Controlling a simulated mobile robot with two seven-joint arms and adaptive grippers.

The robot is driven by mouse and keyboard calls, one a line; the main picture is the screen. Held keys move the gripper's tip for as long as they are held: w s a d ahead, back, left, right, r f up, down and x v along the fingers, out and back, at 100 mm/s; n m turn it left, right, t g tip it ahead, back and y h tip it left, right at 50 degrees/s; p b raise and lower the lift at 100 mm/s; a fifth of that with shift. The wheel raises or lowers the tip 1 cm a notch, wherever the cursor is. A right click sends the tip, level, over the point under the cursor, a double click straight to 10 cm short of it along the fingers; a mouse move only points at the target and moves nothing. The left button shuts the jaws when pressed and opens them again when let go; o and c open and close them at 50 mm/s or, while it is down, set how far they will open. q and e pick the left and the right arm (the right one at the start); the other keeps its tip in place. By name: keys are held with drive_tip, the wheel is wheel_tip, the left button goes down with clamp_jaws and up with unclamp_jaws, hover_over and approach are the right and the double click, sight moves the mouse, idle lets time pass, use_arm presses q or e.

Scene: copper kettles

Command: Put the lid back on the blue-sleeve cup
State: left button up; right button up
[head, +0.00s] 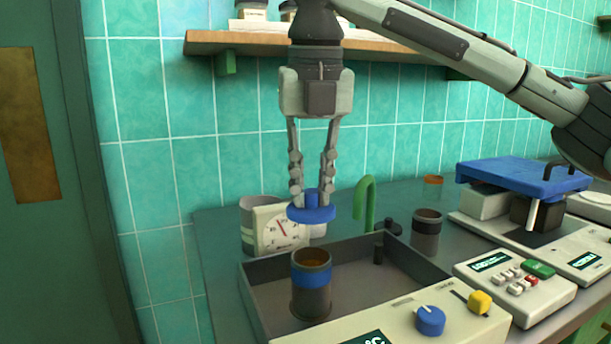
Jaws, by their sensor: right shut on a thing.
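The cup with the blue sleeve (311,279) stands upright and open in a grey tray-like basin; brown shows inside its rim. My right gripper (312,197) points down and is shut on the knob of a blue lid (311,215). The lid is held roughly level above the cup, with a clear gap between them in the picture. How well the two line up in depth I cannot tell. My left gripper is not in view.
The grey basin's rim (268,258) surrounds the cup. Behind are a dial gauge (281,230), a green curved spout (364,200) and a dark cup (427,232). A panel with a blue knob (430,319) is in front. A shelf (258,42) hangs above.

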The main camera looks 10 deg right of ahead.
sight(312, 209)
drive_tip(key=shift+s+f, duration=0.2)
drive_tip(key=shift+f, duration=0.3)
wheel_tip(312, 209, down, 3)
drive_tip(key=shift+f, duration=1.05)
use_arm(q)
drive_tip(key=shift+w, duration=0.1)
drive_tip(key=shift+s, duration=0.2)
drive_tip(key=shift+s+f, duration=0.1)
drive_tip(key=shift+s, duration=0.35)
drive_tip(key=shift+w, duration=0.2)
use_arm(e)
drive_tip(key=shift+w, duration=0.1)
